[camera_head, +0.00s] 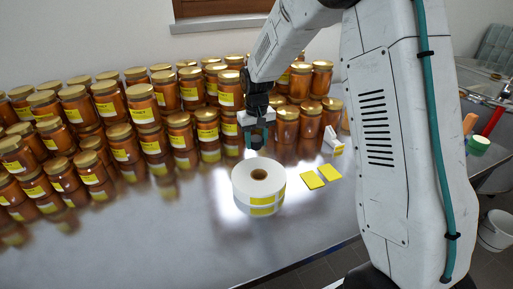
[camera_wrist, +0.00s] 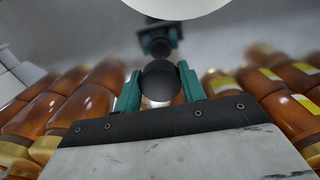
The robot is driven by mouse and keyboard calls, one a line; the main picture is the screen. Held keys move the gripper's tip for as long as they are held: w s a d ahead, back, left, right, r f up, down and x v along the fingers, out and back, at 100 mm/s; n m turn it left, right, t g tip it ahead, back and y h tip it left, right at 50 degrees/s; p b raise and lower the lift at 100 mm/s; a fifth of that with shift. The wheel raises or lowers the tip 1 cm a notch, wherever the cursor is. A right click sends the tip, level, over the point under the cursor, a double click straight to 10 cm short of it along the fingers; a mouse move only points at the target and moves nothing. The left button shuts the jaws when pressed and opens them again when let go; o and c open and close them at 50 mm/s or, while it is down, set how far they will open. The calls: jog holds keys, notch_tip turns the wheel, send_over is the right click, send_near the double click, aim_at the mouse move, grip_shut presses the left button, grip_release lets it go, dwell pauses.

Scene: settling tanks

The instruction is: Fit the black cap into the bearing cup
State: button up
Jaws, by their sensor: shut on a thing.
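My gripper (camera_head: 256,141) hangs over the grey table behind the white label roll in the head view. In the wrist view, the teal fingers of my gripper (camera_wrist: 160,76) are shut on the round black cap (camera_wrist: 159,72), one finger on each side. I cannot make out the cap or the cup in the head view.
The white label roll (camera_head: 270,181) stands close in front of my gripper and also shows at the top of the wrist view (camera_wrist: 178,6). Amber jars (camera_head: 128,145) crowd the back and left. Yellow labels (camera_head: 313,180) lie right of the roll. The front left tabletop (camera_head: 150,240) is clear.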

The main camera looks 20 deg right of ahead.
aim_at(256, 147)
jog(key=shift+f, duration=1.6)
jog(key=shift+f, duration=0.15)
jog(key=o, duration=1)
jog(key=shift+c, duration=0.2)
